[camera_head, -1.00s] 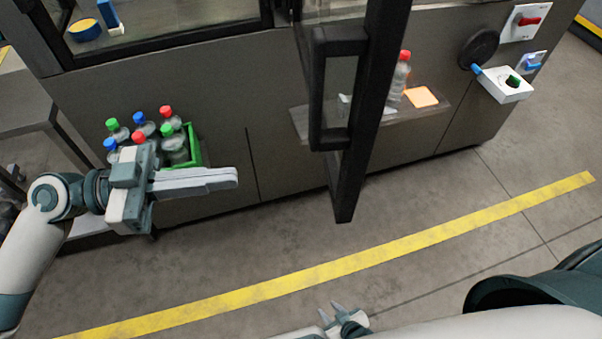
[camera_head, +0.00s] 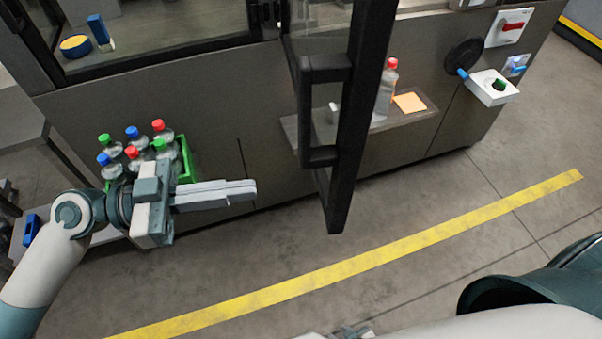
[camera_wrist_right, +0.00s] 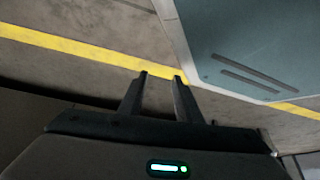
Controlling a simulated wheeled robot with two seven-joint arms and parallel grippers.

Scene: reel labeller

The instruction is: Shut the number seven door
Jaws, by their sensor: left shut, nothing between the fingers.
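A dark-framed door (camera_head: 350,130) of the machine stands open, swung out toward me, with a black bar handle (camera_head: 306,110) on its near edge. No number seven can be read on it. My left gripper (camera_head: 252,189) is shut and empty. In the picture it is left of and below the door handle, apart from the door. My right gripper is low at the bottom edge of the head view, mostly cut off. In the right wrist view its two fingers (camera_wrist_right: 161,77) are apart with nothing between them, above the floor.
A green crate (camera_head: 185,158) of capped bottles stands behind my left gripper. A shelf (camera_head: 425,118) behind the door holds a bottle (camera_head: 386,88) and an orange pad (camera_head: 409,103). The floor beside the yellow line (camera_head: 400,240) is clear.

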